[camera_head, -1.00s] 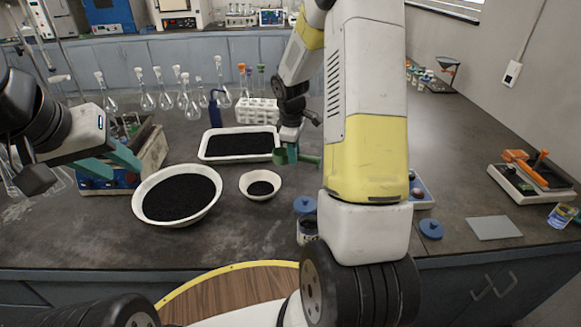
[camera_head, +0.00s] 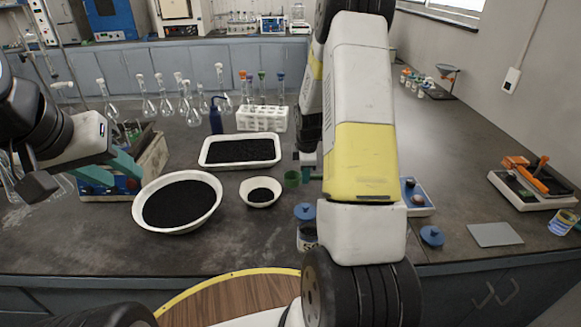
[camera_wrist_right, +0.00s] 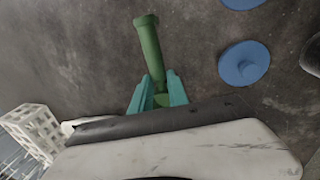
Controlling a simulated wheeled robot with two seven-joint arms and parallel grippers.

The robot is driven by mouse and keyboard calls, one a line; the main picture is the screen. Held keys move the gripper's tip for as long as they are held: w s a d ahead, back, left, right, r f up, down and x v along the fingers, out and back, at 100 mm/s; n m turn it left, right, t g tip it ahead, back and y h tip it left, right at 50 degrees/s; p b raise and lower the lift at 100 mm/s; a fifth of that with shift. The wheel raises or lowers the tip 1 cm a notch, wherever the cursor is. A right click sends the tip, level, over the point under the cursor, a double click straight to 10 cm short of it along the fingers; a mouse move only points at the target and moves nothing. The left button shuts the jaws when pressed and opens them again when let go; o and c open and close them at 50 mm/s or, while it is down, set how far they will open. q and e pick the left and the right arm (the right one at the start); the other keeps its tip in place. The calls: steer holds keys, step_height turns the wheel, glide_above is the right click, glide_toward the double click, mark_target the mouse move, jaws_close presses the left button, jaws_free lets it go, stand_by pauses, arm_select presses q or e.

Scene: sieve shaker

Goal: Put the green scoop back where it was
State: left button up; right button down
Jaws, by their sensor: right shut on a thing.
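The green scoop (camera_head: 292,178) is in my right gripper (camera_head: 309,172), to the right of the small bowl in the head view. My right arm hides part of this gripper. In the right wrist view, the green scoop (camera_wrist_right: 149,45) points away from the teal fingers of my right gripper (camera_wrist_right: 157,92), which are shut on it. It is over the dark bench; I cannot tell if it touches. My left gripper (camera_head: 118,170) is open and empty, in front of the blue-and-tan box at the left.
A white tray (camera_head: 204,160), a large white bowl (camera_head: 139,214) and a small white bowl (camera_head: 246,199) hold black grains. A blue-lidded jar (camera_head: 306,212) stands near the front. A white test-tube rack (camera_head: 262,119) is behind. Bare bench lies at the far right middle.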

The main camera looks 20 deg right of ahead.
steer(key=shift+f, duration=1.15)
steer(key=c, duration=1.3)
jaws_free()
steer(key=shift+f, duration=0.1)
steer(key=s+a+r+m+t, duration=0.1)
steer(key=s+a+r+m, duration=0.15)
steer(key=r, duration=0.75)
steer(key=s+a+r+m, duration=0.15)
steer(key=s+r, duration=0.25)
steer(key=r, duration=0.7)
steer(key=s+a+r+m+t+y, duration=0.1)
steer(key=s+a+r+m, duration=0.2)
steer(key=s, duration=0.4)
steer(key=s+a+r+m+t+y, duration=0.1)
steer(key=s+a+r+m, duration=0.2)
steer(key=s, duration=0.4)
steer(key=s+a+r+m+t, duration=0.1)
steer(key=s+a+r+m, duration=0.3)
steer(key=s, duration=0.3)
steer(key=shift+a+r+y, duration=0.1)
steer(key=shift+r+y, duration=0.3)
steer(key=shift+r, duration=0.5)
